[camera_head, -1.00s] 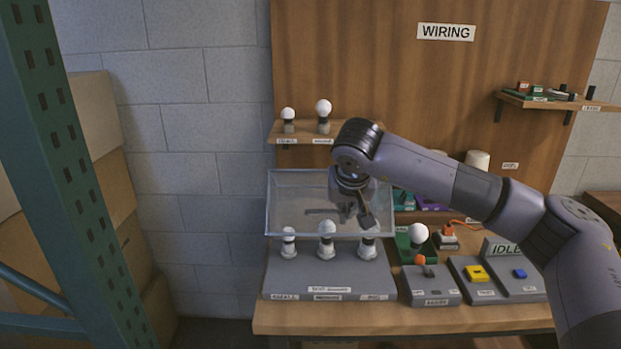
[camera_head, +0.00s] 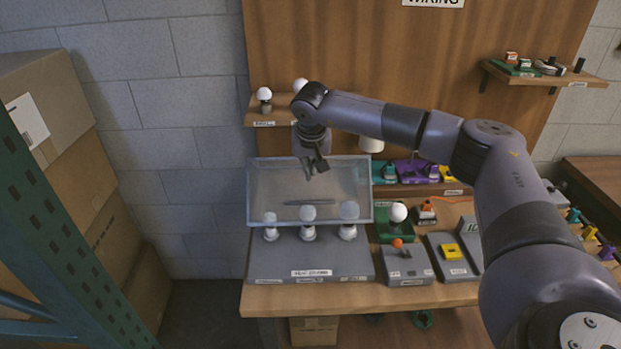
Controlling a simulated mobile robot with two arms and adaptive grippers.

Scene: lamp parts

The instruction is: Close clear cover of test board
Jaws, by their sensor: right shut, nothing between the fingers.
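The test board (camera_head: 290,264) is a grey block at the front left of the wooden table, with several white bulbs standing in sockets on it. Its clear cover (camera_head: 268,180) stands raised and tilted behind and above the bulbs, its lower edge in front of the bulb tops. A dark bar-like handle (camera_head: 309,203) shows on the cover. My right gripper (camera_head: 318,168) is shut and empty, pointing down at the cover's upper rear edge. Whether it touches the cover I cannot tell. My left gripper is not in view.
A shelf with bulbs (camera_head: 264,94) is on the wooden panel behind the cover. Right of the board are a grey switch box (camera_head: 408,272) with an orange knob and a green base with a white bulb (camera_head: 397,212). A green metal post (camera_head: 60,240) stands at the left.

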